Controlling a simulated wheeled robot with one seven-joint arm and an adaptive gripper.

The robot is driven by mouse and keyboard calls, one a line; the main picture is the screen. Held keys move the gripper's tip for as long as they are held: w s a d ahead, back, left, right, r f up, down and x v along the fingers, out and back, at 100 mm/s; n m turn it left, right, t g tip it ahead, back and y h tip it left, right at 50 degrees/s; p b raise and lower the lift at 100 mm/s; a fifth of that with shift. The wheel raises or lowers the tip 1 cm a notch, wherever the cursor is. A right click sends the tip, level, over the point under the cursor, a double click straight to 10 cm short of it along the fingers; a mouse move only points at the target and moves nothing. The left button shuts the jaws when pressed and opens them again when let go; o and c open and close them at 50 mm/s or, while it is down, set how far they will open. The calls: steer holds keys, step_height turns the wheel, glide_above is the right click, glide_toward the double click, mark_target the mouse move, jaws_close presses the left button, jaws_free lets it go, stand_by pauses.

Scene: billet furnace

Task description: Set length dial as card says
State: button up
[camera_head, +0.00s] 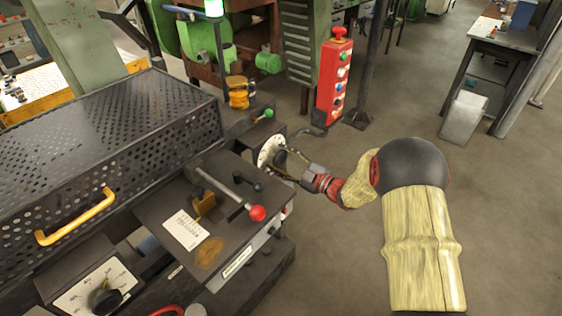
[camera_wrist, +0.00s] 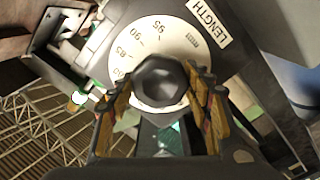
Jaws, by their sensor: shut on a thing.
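The length dial (camera_wrist: 185,38) is a pale round plate with numbers such as 85, 90 and 95, beside a "LENGTH" label (camera_wrist: 209,20). A dark faceted knob (camera_wrist: 160,82) sits at its middle. My gripper (camera_wrist: 161,100) is shut on the knob, one finger on each side. In the head view the dial (camera_head: 268,150) is on the machine's right end, with my gripper (camera_head: 283,160) at it. A white card (camera_head: 186,230) with small print lies on the machine's top; its text is too small to read. The dial's pointer is not clear.
A red button post (camera_head: 334,85) stands behind. A perforated guard (camera_head: 95,130) covers the left.

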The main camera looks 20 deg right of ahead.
stand_by(0.4)
steer(key=o, duration=1.2)
steer(key=shift+c, duration=0.2)
steer(key=v, duration=1.2)
